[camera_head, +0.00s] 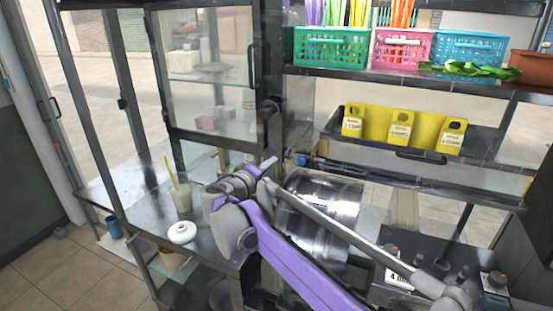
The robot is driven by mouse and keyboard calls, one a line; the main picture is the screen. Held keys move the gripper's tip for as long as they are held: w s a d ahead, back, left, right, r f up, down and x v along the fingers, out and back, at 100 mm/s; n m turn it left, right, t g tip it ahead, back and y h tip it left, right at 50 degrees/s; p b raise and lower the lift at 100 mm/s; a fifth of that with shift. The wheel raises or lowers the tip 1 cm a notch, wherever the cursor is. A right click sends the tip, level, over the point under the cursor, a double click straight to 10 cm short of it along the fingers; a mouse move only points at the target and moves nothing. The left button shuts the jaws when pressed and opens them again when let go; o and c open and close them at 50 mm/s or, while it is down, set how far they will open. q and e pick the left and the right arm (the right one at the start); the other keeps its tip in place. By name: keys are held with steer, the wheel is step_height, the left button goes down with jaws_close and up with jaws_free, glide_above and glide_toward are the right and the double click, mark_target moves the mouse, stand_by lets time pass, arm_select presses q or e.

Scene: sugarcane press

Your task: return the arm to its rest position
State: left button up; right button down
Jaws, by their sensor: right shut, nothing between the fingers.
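My right arm (300,262), with a purple link and grey joints, comes in from the bottom and reaches up and left in front of the press. My right gripper (267,163) is at its far end, small and partly hidden by the wrist joints. It is shut with nothing in it, in front of the glass cabinet and left of the shiny metal drum (335,195). A long grey bar runs from near the wrist down to the lower right; I cannot tell what it belongs to. My left gripper is not in view.
A cup with a yellow straw (182,197) and a white round lid-like object (182,233) stand on the metal counter (135,190) at left. A glass cabinet (210,75) is behind. Yellow holders (401,130) and coloured baskets (330,48) sit on shelves at right.

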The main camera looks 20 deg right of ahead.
steer(key=shift+s+a, duration=0.15)
steer(key=shift+a, duration=0.7)
steer(key=shift+s, duration=0.1)
steer(key=s+f+g+y, duration=0.1)
steer(key=s+f, duration=0.1)
steer(key=s, duration=0.1)
steer(key=s+d+f+y, duration=0.1)
steer(key=s+f, duration=0.2)
steer(key=s+d+f+g+y, duration=0.1)
steer(key=s+f, duration=0.1)
steer(key=s, duration=0.1)
steer(key=shift+s+f+m+g, duration=0.2)
steer(key=shift+s+m+g, duration=0.1)
steer(key=shift+m, duration=0.1)
steer(key=s+a+f+g+y, duration=0.1)
steer(key=s+a+f+y, duration=0.4)
steer(key=s+f, duration=0.5)
steer(key=s+a+f+m+g+y, duration=0.1)
steer(key=s+a+f+y, duration=0.4)
steer(key=s+f, duration=0.5)
steer(key=s, duration=0.5)
steer(key=shift+a+f+m, duration=0.25)
steer(key=shift+a+m, duration=0.05)
steer(key=shift+a, duration=0.1)
